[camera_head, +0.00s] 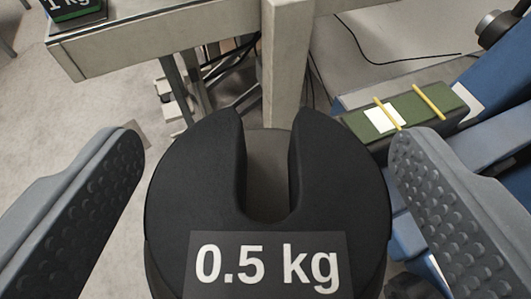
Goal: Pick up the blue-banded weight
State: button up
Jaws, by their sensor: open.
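A black slotted weight (190,200) marked "0.5 kg" sits at the lower middle, seen from above, its slot opening toward the far side. Its side wall is mostly out of sight, and I see no blue band on it. My gripper (268,145) is open, with one grey studded finger to the left of this weight and one to the right. Gaps show between the fingers and the weight. Another weight (72,8), marked "1 kg" with a green band, is partly cut off at the top left.
A grey beam (150,42) crosses the top left, with a pale upright post (286,65) just beyond the slot. A green block (400,115) with yellow straps and a white label lies at the right near blue parts (500,75). Open floor shows at the left.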

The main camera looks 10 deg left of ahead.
jog(key=c, duration=1.3)
jog(key=shift+w+r, duration=0.1)
jog(key=shift+r, duration=1.75)
jog(key=shift+s+r+p, duration=0.2)
jog(key=shift+s+r, duration=0.55)
jog(key=shift+s, duration=1.95)
jog(key=shift+s+r+p, duration=0.25)
jog(key=shift+s+r, duration=0.45)
jog(key=shift+s, duration=2)
jog(key=shift+s+r+p, duration=0.2)
jog(key=shift+s+r, duration=0.55)
jog(key=shift+s, duration=1.95)
